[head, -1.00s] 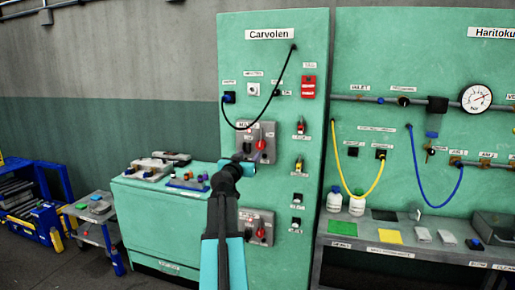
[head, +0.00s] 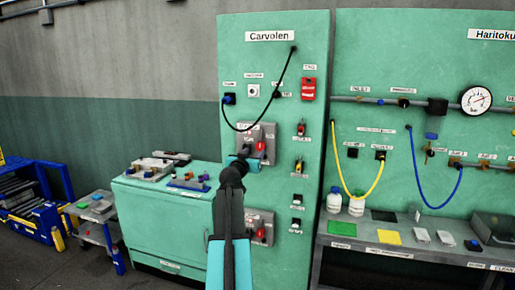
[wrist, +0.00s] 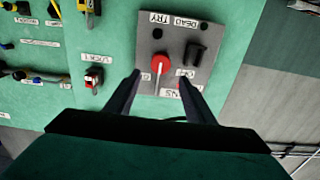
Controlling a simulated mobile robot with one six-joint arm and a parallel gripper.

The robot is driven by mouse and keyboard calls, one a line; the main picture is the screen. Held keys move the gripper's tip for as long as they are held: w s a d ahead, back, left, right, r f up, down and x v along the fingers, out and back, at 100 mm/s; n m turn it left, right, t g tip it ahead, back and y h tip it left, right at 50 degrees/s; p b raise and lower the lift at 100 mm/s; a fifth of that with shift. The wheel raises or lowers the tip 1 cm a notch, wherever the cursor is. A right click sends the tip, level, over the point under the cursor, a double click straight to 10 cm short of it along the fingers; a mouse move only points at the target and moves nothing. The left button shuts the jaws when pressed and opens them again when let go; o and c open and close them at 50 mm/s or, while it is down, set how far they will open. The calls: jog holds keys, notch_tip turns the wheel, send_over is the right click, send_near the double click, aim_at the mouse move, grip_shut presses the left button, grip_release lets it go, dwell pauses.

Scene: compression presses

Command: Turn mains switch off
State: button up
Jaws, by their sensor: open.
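The mains switch is a red rotary knob (wrist: 160,64) with a pale pointer mark, on a grey plate (wrist: 150,30) whose label ends in "NS". In the head view the knob (head: 261,146) is on the upper grey plate (head: 268,131) of the Carvolen panel. My gripper (wrist: 160,78) is open and empty, its two dark fingers pointing at the plate on either side of the knob's lower end. I cannot tell whether they touch it. In the head view my gripper (head: 240,161) is in front of the plate's lower left part.
A black block (wrist: 196,55) stands on the plate right of the knob. A red lockout switch (wrist: 93,78) is to the left. A black cable (head: 279,93) hangs above the plate. A lower plate has another red knob (head: 260,232).

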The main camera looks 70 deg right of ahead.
aim_at(260, 146)
jog(key=d+p, duration=0.1)
jog(key=d, duration=0.2)
jog(key=d+p, duration=0.1)
jog(key=d, duration=0.2)
jog(key=shift+w+r, duration=0.1)
jog(key=shift+w, duration=0.1)
jog(key=shift+d, duration=0.9)
jog(key=shift+c, duration=0.2)
